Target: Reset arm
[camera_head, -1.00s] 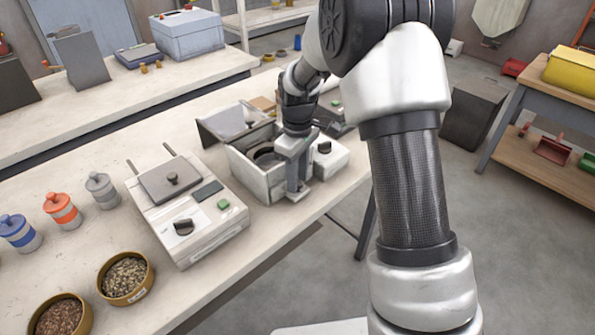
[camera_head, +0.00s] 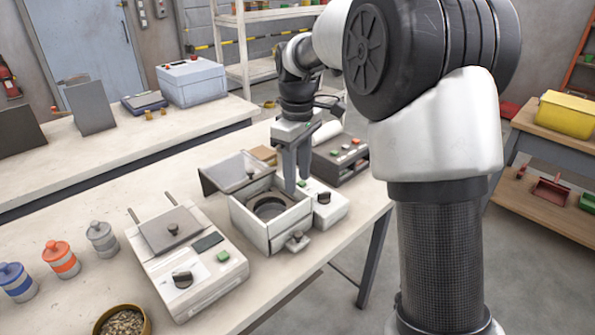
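My gripper (camera_head: 297,177) is at the end of my arm, pointing down above the back right part of the open box-shaped machine (camera_head: 263,235). Its fingers look a little apart, and I see nothing held between them. The machine has a round dark opening inside, a raised lid (camera_head: 237,172) tilted back at its left, and a grey knob (camera_head: 297,240) on its front. Whether the fingertips touch the machine I cannot tell.
A flat machine with a closed lid (camera_head: 172,230) stands to the left. Lidded jars (camera_head: 60,259) and a bowl of pellets (camera_head: 122,321) are further left. The table's front right edge is clear.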

